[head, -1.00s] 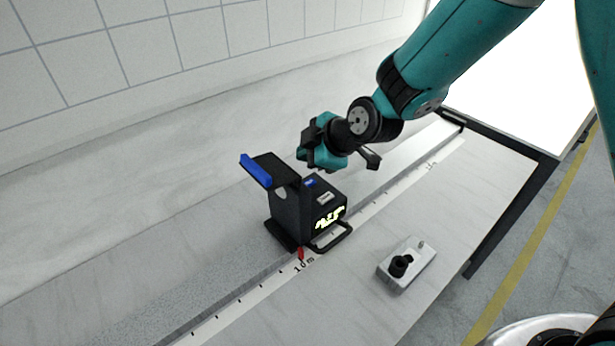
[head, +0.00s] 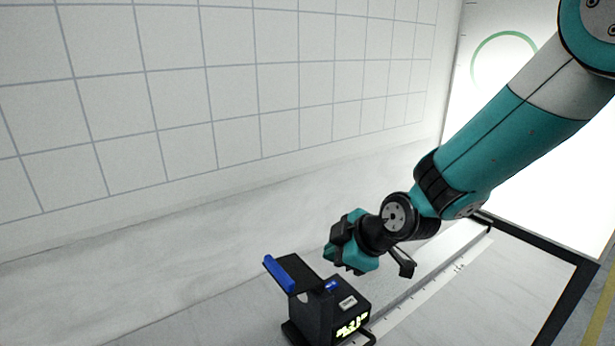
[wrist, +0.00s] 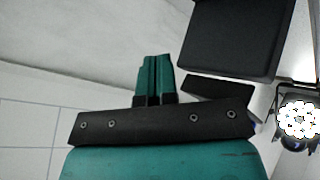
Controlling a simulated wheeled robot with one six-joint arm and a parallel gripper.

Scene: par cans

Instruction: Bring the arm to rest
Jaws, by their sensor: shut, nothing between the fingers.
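My gripper (head: 340,257) is in the head view, just above and behind the black device, apart from it as far as I can tell. In the wrist view my gripper (wrist: 154,62) has its two teal fingers together with nothing between them. The black box-shaped device (head: 322,312) has a blue-edged flap on top and a lit yellow-green display; its lower part is cut off by the frame edge. In the wrist view a dark panel (wrist: 235,38), likely part of the device, is close to the right of the fingers.
The device stands by a rail with a scale strip (head: 420,297) on a grey bench. A white tiled wall (head: 220,90) rises behind. A bright white panel (head: 525,150) with a dark frame is at the right. The bench left of the device is clear.

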